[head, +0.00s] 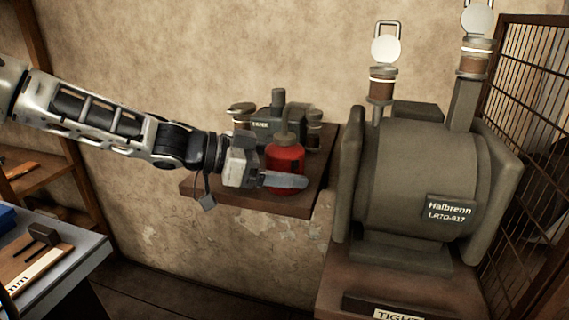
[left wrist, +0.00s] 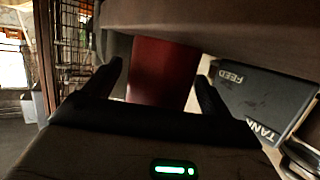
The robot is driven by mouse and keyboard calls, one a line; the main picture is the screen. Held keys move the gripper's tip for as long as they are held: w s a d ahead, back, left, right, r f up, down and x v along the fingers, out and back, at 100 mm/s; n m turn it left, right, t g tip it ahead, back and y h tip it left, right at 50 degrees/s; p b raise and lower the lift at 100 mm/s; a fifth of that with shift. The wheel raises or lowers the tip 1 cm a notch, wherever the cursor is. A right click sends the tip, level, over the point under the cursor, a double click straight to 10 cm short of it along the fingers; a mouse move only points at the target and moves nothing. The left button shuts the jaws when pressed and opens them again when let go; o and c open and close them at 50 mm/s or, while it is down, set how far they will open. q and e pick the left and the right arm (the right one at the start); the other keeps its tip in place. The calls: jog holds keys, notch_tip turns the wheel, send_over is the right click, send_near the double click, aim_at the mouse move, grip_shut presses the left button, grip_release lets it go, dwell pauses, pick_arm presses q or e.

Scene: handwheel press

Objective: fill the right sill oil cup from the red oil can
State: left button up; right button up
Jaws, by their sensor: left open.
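The red oil can (head: 285,155) with its grey spout stands upright on the brown wall sill (head: 235,194). My left gripper (head: 287,181) is at the can, one finger showing across its lower front. In the left wrist view the red can (left wrist: 162,68) lies between the two open fingertips (left wrist: 160,82); I cannot tell whether they touch it. A small cup (head: 314,119) stands on the sill to the right of the tank, partly hidden by the can. Another cup (head: 240,112) stands to its left. My right gripper is not in view.
A dark tank (head: 262,127) stands behind the can; its label shows in the left wrist view (left wrist: 250,95). The large Halbrenn machine (head: 405,180) with two tall oilers (head: 382,83) is at right. A mesh screen (head: 525,110) stands beyond it. A bench (head: 75,262) is at lower left.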

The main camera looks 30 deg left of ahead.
aim_at(279, 138)
pick_arm(q)
jog(key=shift+r, duration=0.1)
jog(key=c, duration=1.2)
notch_tip(279, 138, up, 5)
jog(key=p, duration=0.5)
